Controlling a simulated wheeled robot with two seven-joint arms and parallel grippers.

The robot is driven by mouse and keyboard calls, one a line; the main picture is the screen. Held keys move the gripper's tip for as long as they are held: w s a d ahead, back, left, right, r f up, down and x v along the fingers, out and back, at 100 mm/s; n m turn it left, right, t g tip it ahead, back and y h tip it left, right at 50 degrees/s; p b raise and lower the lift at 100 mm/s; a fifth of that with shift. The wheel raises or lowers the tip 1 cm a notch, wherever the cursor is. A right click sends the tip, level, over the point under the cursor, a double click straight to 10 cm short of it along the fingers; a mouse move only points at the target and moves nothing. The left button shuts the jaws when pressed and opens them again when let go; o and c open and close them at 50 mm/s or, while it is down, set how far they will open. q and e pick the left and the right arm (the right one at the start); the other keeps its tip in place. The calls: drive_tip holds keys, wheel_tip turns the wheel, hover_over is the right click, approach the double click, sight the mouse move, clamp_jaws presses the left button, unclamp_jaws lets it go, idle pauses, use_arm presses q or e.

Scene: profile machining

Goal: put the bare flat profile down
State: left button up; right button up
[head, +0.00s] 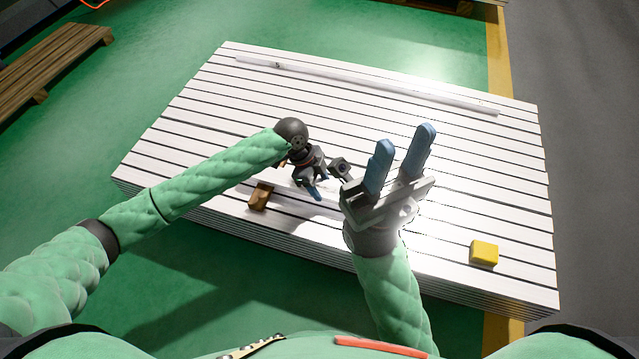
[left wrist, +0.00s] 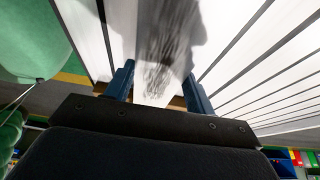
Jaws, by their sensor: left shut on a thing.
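My left gripper (head: 315,192) points down, low over the middle of the white slatted stack (head: 470,180). It is shut on a white flat piece, which I take to be the bare flat profile (left wrist: 160,45). In the left wrist view the piece runs between the two blue fingers, with a dark blurred reflection on it. In the head view it hardly stands out from the white slats, and I cannot tell whether it touches them. My right gripper (head: 406,138) is open and empty, its blue fingers pointing away over the stack.
A long thin pale bar (head: 370,86) lies along the stack's far side. A brown block (head: 261,196) sits left of my left gripper. A yellow block (head: 484,252) sits near the front right corner. A wooden pallet (head: 50,62) lies on the green floor at left.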

use_arm(q)
drive_tip(key=shift+f, duration=0.4)
drive_tip(key=o, duration=1.3)
drive_tip(key=shift+r, duration=0.35)
drive_tip(key=p+v, duration=0.3)
drive_tip(key=v, duration=0.9)
drive_tip(key=shift+r, duration=0.1)
